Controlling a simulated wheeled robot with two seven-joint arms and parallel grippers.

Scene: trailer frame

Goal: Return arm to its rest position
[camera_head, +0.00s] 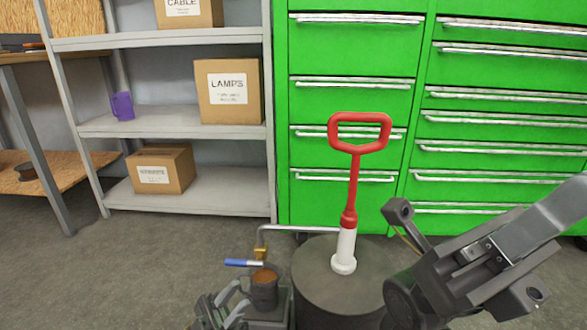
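My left gripper (224,311) shows only in part at the bottom edge, left of centre, as small grey finger-like pieces. It is cut off by the frame, and its opening is not clear. It is beside a dark, brown-topped cup-like part (265,288). I see nothing held in it. My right arm (462,262) comes in from the right as grey links, bent at the lower right. I cannot make out its gripper there. A red-handled tool (355,180) with a white lower end stands upright on a dark round drum-like body (318,272), apart from the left gripper.
A lever with a blue grip (243,263) and a grey pipe lie close to the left gripper. Behind stand a green drawer cabinet (350,52) and a grey shelf (185,121) with boxes and a purple mug (122,106). A wooden-topped table is far left. The floor at lower left is clear.

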